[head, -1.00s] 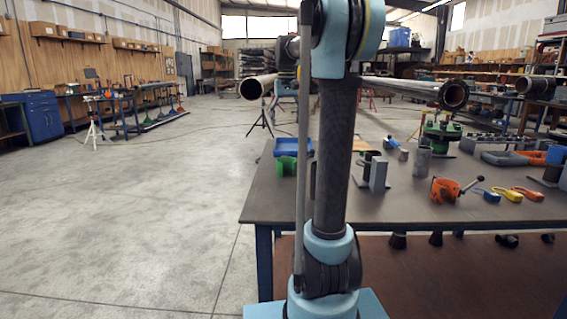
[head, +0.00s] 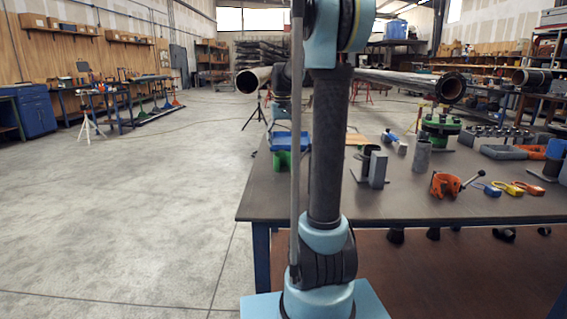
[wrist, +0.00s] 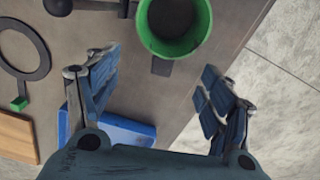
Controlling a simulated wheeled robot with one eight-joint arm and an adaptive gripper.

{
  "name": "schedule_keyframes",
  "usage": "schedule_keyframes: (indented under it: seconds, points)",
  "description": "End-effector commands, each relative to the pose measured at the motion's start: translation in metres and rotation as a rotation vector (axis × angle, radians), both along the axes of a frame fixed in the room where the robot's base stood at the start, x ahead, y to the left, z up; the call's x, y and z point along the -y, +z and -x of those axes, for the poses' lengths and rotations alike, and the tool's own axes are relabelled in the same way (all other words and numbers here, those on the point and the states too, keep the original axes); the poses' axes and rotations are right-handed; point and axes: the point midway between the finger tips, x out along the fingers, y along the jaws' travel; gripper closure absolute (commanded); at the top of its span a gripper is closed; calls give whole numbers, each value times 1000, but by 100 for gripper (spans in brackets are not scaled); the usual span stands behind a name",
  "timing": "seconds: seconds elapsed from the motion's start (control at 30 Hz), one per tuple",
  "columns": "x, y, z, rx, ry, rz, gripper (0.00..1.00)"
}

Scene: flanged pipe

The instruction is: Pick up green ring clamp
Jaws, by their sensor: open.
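The green ring clamp (wrist: 203,35) is at the top middle of the wrist view, a round green band with a dark inside and a small dark tab at its lower edge. In the head view the green ring clamp (head: 282,160) shows at the table's left end, partly hidden by my arm. My gripper (wrist: 158,68) is open and empty in the wrist view. Its two blue-grey fingers are spread apart below the ring, one to each side, and do not touch it. In the head view I cannot make out the fingers.
A blue tray (wrist: 125,132) lies under the left finger, beside a wooden board (wrist: 16,138) and a dark flat ring (wrist: 45,65). The table edge and bare floor (wrist: 285,60) are to the right. An orange clamp (head: 445,184) and coloured tools stand farther right.

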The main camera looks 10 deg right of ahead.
Motion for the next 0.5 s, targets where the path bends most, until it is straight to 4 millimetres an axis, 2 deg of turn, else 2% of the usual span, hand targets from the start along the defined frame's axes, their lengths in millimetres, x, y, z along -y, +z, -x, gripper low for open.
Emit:
schedule_keyframes:
  seconds: [0.27, 0.5]
  points:
    - [-2, -17, 0, 0, 2, 0, 26]
    - [-4, -48, 1, 0, 2, 0, 26]
